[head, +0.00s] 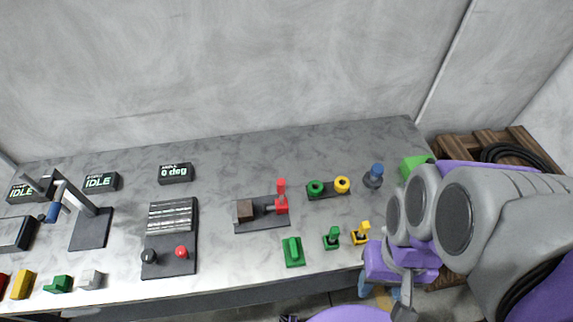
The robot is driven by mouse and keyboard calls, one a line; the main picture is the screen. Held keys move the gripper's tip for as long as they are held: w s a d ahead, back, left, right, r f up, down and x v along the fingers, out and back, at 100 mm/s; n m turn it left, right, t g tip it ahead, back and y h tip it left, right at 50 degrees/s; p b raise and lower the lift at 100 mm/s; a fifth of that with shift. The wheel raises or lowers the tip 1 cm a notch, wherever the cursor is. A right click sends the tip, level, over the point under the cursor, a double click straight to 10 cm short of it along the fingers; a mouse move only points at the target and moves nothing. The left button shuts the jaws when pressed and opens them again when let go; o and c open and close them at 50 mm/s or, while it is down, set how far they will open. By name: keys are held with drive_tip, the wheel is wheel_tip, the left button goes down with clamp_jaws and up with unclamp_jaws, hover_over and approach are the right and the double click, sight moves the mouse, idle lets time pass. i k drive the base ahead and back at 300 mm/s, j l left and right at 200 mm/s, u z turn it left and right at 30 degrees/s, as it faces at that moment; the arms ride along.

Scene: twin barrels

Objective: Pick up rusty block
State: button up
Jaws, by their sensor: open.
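The rusty block (244,210) is a small dark brown cube at the left end of a dark base plate (262,225) in the middle of the table. A red clamp-like part (281,200) stands at the right end of the same plate, with a short rod pointing toward the block. I cannot tell whether the rod touches it. My gripper (403,300) is at the lower right, off the table's front edge and well to the right of the block. It is open, partly cut off by the frame's bottom, and nothing shows in it.
Right of the block on the grey table (220,275) stand green and yellow rings (328,188), a blue knob (374,175) and small green and yellow pieces (294,251). A panel with black and red knobs (171,235) lies left. A wooden crate (520,145) stands at far right.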

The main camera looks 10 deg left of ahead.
sight(245, 209)
drive_tip(key=u, duration=1.25)
drive_tip(key=i+j, duration=0.1)
drive_tip(key=j, duration=0.9)
drive_tip(key=i+j, duration=0.15)
drive_tip(key=j, duration=0.35)
drive_tip(key=j+z, duration=0.1)
drive_tip(key=z, duration=0.35)
drive_tip(key=j+z, duration=0.1)
drive_tip(key=z, duration=0.35)
drive_tip(key=j+z, duration=0.1)
drive_tip(key=z, duration=0.85)
drive_tip(key=k+j, duration=0.05)
